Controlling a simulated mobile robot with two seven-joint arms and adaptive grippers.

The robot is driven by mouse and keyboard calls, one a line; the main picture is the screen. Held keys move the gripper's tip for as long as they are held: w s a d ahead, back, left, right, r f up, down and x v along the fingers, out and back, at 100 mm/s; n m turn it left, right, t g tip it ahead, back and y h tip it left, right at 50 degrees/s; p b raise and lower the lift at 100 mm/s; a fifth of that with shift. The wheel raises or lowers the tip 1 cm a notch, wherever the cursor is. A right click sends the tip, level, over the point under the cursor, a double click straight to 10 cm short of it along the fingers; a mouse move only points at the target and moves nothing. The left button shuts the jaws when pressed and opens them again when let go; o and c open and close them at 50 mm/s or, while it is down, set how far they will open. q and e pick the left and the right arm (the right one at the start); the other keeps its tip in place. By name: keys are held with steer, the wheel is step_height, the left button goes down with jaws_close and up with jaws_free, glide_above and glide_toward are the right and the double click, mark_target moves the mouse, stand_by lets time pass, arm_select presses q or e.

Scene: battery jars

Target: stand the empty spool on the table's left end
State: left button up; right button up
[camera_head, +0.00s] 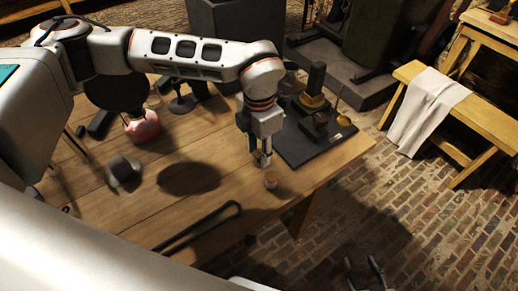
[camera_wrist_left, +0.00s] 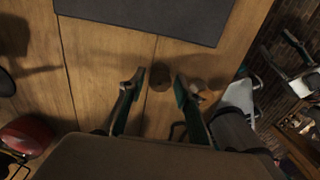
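Another brownish shape (camera_wrist_left: 200,90) lies by the right-hand finger, partly hidden. My right gripper (camera_head: 364,272) is at the bottom of the head view, away from the table, with its fingers apart and nothing between them.
A dark slab (camera_head: 308,150) with a brass and black instrument (camera_head: 315,95) lies beyond the left gripper. A long black looped tool (camera_head: 200,227) lies at the near edge. A grey cup-like object (camera_head: 124,170) and a red round jar (camera_head: 142,126) stand at left. A bench (camera_head: 450,105) stands right.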

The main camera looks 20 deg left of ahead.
mark_target(259, 154)
arm_select(q)
steer(key=shift+r, duration=0.1)
step_height(259, 154, up, 12)
steer(key=shift+p, duration=0.3)
stand_by(0.4)
steer(key=shift+r, duration=0.1)
steer(key=shift+s, duration=0.1)
stand_by(0.3)
